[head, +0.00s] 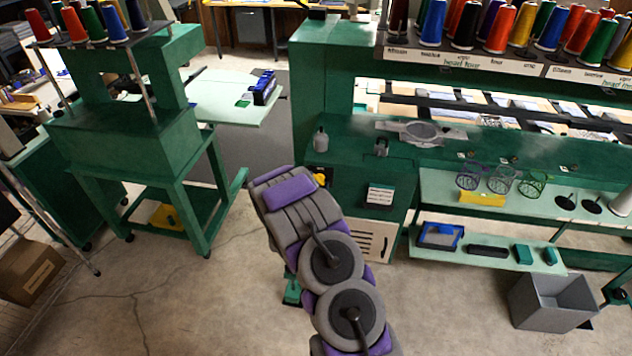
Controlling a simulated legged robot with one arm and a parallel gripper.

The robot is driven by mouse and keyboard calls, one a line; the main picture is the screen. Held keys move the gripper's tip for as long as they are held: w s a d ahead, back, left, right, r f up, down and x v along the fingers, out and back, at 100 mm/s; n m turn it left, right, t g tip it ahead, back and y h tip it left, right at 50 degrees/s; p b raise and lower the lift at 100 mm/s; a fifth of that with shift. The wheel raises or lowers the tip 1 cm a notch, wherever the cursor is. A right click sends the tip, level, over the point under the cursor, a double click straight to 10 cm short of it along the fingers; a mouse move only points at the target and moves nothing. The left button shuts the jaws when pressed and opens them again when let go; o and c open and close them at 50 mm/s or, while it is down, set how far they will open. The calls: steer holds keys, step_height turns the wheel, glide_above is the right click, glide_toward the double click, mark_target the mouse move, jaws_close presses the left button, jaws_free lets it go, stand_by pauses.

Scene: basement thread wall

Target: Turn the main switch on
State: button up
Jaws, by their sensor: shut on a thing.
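A yellow switch with a dark part (320,174) sits on the front of the green machine cabinet (345,195), near its upper left corner. It looks like the main switch. My grey and purple arm rises from the bottom middle and passes just left of the switch, close to it in the picture. The switch's lower left side is close to the arm's edge, and its setting is too small to read. The fingers of my gripper do not show; the arm's own links seem to hide them. I cannot tell whether anything touches the switch.
A white label plate (380,195) and a vented panel (372,240) are on the cabinet. Shelves with wire cups stand right, above a grey bin (552,302). A green thread stand (135,140) is left. The concrete floor (200,300) is open at lower left.

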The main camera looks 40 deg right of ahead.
steer(key=m, duration=0.3)
steer(key=shift+b, duration=0.3)
steer(key=m+b, duration=0.1)
steer(key=m, duration=0.1)
steer(key=shift+d+m+b, duration=0.1)
steer(key=shift+m+b, duration=0.3)
steer(key=m+b, duration=0.4)
steer(key=shift+s+d+m, duration=0.1)
steer(key=shift+s+m, duration=0.1)
steer(key=shift+m, duration=0.1)
steer(key=shift+b, duration=0.4)
steer(key=o, duration=1.1)
steer(key=shift+d, duration=0.15)
steer(key=shift+c, duration=0.2)
